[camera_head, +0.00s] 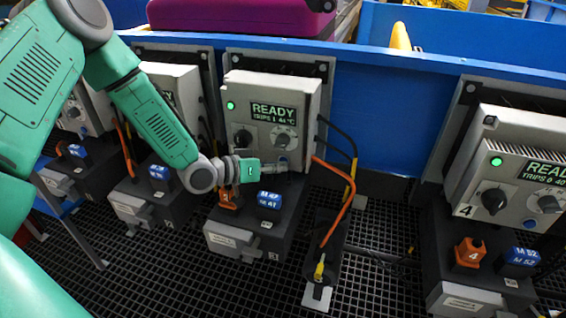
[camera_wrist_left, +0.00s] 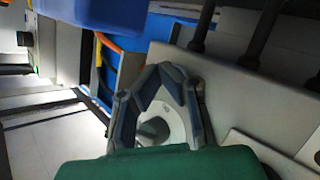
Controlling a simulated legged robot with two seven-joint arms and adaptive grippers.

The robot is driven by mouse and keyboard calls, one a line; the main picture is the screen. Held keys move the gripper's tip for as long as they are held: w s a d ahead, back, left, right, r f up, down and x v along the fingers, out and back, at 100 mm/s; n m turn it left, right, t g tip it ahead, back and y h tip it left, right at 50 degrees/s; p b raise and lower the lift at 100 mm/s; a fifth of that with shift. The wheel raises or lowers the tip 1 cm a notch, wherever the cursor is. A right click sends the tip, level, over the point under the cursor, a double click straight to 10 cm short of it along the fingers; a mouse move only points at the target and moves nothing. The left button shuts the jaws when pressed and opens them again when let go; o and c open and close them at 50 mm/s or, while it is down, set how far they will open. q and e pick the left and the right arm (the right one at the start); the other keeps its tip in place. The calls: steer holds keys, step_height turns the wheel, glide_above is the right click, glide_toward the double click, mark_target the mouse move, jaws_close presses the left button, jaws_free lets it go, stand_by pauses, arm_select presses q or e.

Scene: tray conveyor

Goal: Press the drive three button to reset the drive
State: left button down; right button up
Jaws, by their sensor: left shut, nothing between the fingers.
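The drive three unit (camera_head: 312,98) is a pale grey box in the middle of the head view. Its green lamp is lit and its display (camera_head: 273,113) reads READY, with a trips line below. Two dark knobs sit on its face. My left gripper (camera_head: 282,168) is shut and empty, with its tips at the lower edge of this face, just below the right knob (camera_head: 283,138). The button area is mostly hidden by the tips, and I cannot tell whether they touch it. In the left wrist view the shut fingers (camera_wrist_left: 158,78) show close up. My right gripper is not in view.
Drive four (camera_head: 515,135) stands at the right, also showing READY. Other drive units (camera_head: 170,78) stand at the left. Below drive three are an orange block, a blue block (camera_head: 269,200) and an orange cable (camera_head: 341,215). Dark grating covers the floor.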

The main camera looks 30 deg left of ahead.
mark_target(271, 194)
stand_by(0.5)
arm_select(q)
steer(key=shift+s+d+p, duration=0.2)
steer(key=shift+s+p, duration=0.15)
steer(key=shift+s, duration=0.4)
steer(key=shift+s+d+p, duration=0.2)
steer(key=shift+s+p, duration=0.05)
steer(key=shift+s, duration=0.55)
steer(key=shift+s+d+p, duration=0.2)
steer(key=shift+s, duration=0.65)
steer(key=shift+s+d+p, duration=0.2)
steer(key=shift+s+p, duration=0.05)
steer(key=shift+s, duration=0.55)
